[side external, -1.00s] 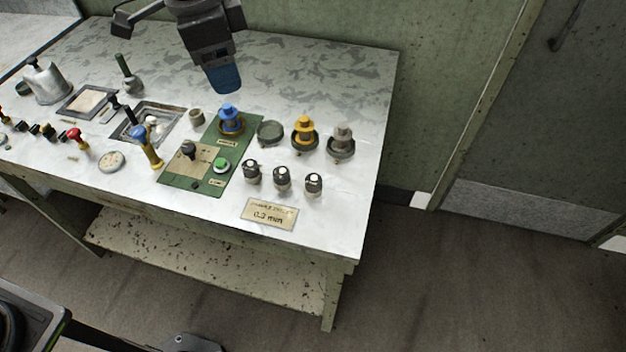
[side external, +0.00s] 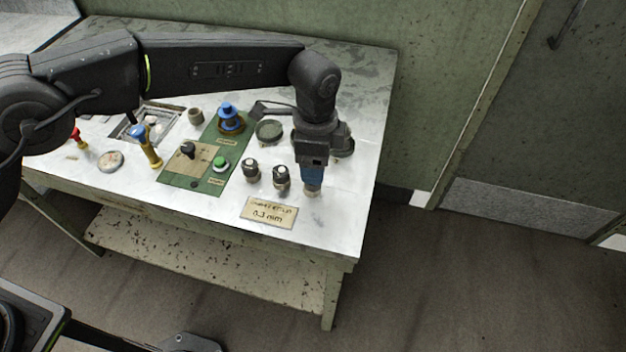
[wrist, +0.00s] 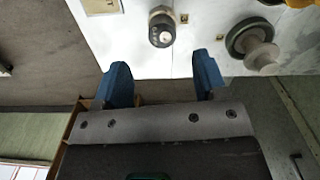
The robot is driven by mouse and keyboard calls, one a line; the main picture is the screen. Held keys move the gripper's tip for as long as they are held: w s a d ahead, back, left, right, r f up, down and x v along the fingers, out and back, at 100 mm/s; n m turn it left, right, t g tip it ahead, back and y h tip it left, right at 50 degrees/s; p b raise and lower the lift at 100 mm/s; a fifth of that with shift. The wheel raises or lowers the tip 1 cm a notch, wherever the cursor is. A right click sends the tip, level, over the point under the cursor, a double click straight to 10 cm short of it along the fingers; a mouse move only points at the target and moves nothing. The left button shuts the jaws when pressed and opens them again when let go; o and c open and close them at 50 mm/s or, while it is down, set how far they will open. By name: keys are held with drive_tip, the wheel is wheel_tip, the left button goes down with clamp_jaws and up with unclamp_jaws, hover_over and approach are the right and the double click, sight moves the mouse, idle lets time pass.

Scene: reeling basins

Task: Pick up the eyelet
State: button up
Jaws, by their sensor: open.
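The eyelets look to be the small dark round pieces with pale tops near the front of the white table. In the side view, two of them show, a left one (side external: 251,169) and a middle one (side external: 281,177). My gripper (side external: 312,188) points down over the right-hand one's place and covers it. In the wrist view, one eyelet (wrist: 161,28) stands ahead of my gripper (wrist: 162,76), roughly centred across the gap. The blue fingers are apart with nothing between them. Touching or clearance from the table cannot be told.
A printed card (side external: 268,212) reading 0.3 mm lies at the table's front. A pale spool-like piece (wrist: 258,48) stands on a dark ring close to the right of the eyelet in the wrist view. A green panel (side external: 222,147) carries a blue spool (side external: 229,115). The table's right edge is near.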

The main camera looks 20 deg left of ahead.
drive_tip(key=shift+w+a+f, duration=0.1)
drive_tip(key=shift+f, duration=1.45)
drive_tip(key=shift+w+a+f, duration=0.1)
drive_tip(key=shift+f, duration=1.4)
drive_tip(key=shift+c, duration=0.2)
drive_tip(key=c, duration=1)
drive_tip(key=shift+r, duration=0.15)
